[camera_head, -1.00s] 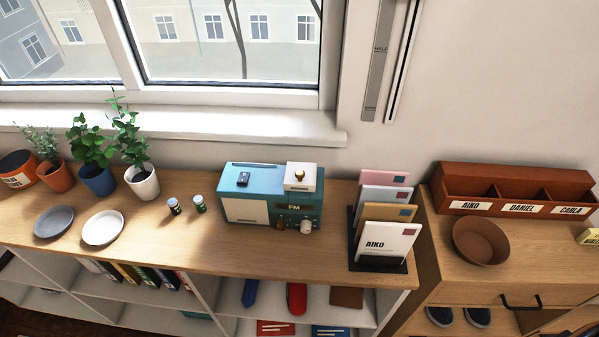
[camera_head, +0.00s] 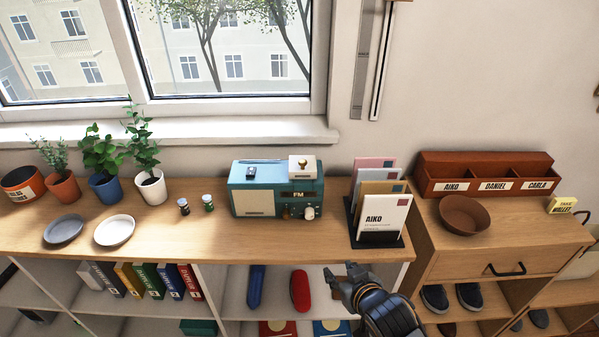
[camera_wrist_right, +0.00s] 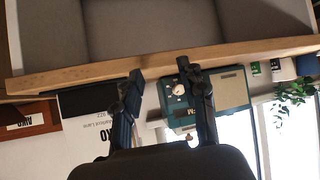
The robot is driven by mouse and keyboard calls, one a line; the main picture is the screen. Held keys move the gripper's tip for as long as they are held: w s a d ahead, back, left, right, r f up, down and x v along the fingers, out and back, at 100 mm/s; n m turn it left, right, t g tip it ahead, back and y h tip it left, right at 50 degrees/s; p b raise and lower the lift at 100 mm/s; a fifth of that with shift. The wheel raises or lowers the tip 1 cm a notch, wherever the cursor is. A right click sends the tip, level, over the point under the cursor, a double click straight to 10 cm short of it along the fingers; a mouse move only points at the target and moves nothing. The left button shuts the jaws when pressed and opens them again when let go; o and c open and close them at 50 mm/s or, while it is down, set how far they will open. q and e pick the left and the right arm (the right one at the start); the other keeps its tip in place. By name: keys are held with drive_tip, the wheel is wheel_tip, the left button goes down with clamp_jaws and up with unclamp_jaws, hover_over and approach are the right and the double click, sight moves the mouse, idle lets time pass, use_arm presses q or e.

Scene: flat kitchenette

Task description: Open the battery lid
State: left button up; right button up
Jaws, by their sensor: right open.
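A teal radio (camera_head: 272,188) marked FM stands on the wooden shelf top under the window. It has a cream speaker panel and a white knob on its front. A small dark item (camera_head: 251,172) and a white box with a gold knob (camera_head: 302,168) are on its top. I cannot make out a battery lid. My right gripper (camera_head: 341,273) is open and empty in front of the shelf edge, below and right of the radio. In the right wrist view, the radio (camera_wrist_right: 232,91) appears beyond the open fingers (camera_wrist_right: 162,74). My left gripper is not in view.
A letter holder (camera_head: 378,238) with several envelopes stands right of the radio. Two small bottles (camera_head: 207,203), two plates (camera_head: 114,230) and potted plants (camera_head: 151,187) stand to its left. The wooden shelf edge (camera_head: 250,257) lies between my gripper and the radio.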

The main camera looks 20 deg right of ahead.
sight(305, 164)
drive_tip(key=w+r+t+y, duration=0.2)
drive_tip(key=w+r+t, duration=0.65)
drive_tip(key=r, duration=0.75)
drive_tip(key=shift+g, duration=0.65)
drive_tip(key=w, duration=0.4)
drive_tip(key=w+a+p, duration=0.1)
drive_tip(key=w, duration=0.4)
drive_tip(key=w+a+p, duration=0.1)
drive_tip(key=w, duration=0.4)
drive_tip(key=shift+w+a+f, duration=0.2)
drive_tip(key=shift+w, duration=0.05)
drive_tip(key=shift+c, duration=0.4)
clamp_jaws()
